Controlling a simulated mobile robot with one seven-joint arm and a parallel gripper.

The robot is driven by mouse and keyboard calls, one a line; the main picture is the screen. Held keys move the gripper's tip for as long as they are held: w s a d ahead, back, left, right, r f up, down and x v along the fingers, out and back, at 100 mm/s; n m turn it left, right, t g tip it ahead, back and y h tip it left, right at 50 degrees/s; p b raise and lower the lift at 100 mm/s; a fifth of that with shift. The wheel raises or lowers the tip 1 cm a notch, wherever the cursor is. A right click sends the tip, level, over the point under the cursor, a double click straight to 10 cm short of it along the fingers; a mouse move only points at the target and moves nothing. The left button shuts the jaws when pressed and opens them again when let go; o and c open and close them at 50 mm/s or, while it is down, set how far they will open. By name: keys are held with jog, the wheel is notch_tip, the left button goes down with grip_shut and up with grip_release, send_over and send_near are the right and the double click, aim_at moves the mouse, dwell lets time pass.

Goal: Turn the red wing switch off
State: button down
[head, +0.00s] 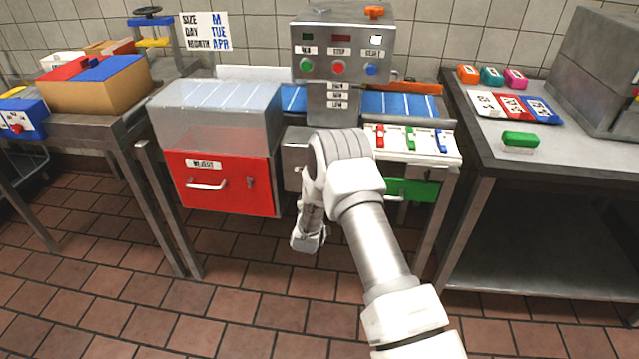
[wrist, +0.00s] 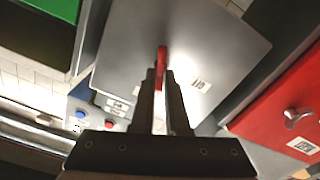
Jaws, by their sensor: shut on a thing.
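The red wing switch (wrist: 162,58) shows in the wrist view as a narrow red handle on the face of a grey metal box (wrist: 205,40). My gripper (wrist: 161,76) has its two dark fingers on either side of the switch's near end and is shut on it. The fingers hide part of the switch, so I cannot tell its exact setting. In the head view the grey box (head: 294,160) shows left of my arm; the switch and my fingertips are hidden behind the arm.
The red reject drawer (head: 222,184) is left of the box and the green drawer (head: 412,190) right. A control column (head: 342,50) stands above. A white panel (head: 418,155) has red, green and blue levers. Side tables flank the machine; the floor in front is clear.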

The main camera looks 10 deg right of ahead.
jog(key=n+b, duration=0.2)
jog(key=n, duration=0.2)
jog(key=n+b, duration=0.1)
jog(key=n, duration=0.3)
jog(key=n+b, duration=0.2)
jog(key=n, duration=0.3)
jog(key=shift+a+f+b, duration=0.2)
jog(key=shift+f+b, duration=0.1)
jog(key=shift+n, duration=0.3)
jog(key=c, duration=0.9)
grip_release()
